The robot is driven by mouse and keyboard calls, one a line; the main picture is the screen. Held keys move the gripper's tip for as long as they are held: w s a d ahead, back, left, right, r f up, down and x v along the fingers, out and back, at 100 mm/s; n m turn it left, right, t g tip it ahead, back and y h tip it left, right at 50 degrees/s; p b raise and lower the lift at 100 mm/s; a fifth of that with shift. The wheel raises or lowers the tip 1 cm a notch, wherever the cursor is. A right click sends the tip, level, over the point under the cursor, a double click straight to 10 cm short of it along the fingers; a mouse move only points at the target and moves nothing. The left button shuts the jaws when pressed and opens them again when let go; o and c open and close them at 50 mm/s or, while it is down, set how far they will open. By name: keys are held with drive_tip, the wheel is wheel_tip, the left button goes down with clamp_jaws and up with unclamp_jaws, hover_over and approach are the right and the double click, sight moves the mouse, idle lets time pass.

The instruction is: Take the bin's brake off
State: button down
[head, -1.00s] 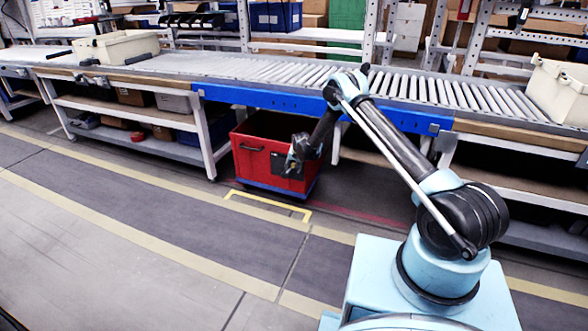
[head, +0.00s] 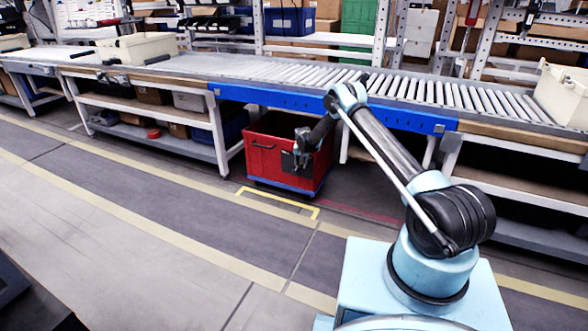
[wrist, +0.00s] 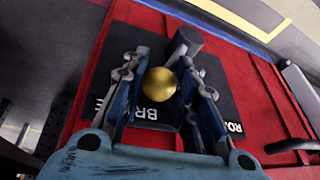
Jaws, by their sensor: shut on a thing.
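The red bin (head: 262,160) stands on the floor in the opening under the roller conveyor. A dark panel with white lettering (wrist: 235,127) is on its red face in the wrist view; I can read part of BRAKE and the letters RO to the right. A gold ball knob (wrist: 159,82) sits over the panel, with a grey lever part (wrist: 184,43) behind it. My gripper (head: 303,155) is at the bin's upper front. In the wrist view its two fingers (wrist: 164,77) are shut on the knob, one on each side, over the BRAKE lettering.
The conveyor's blue front rail (head: 270,100) runs just above the bin. Shelved tables stand to both sides of it. A yellow floor marking (head: 277,207) lies in front of the bin, and the floor before it is clear.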

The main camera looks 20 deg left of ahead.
drive_tip(key=shift+f, duration=0.1)
drive_tip(key=c, duration=1.3)
unclamp_jaws()
drive_tip(key=shift+s, duration=0.1)
drive_tip(key=shift+d, duration=0.1)
drive_tip(key=shift+v, duration=5.9)
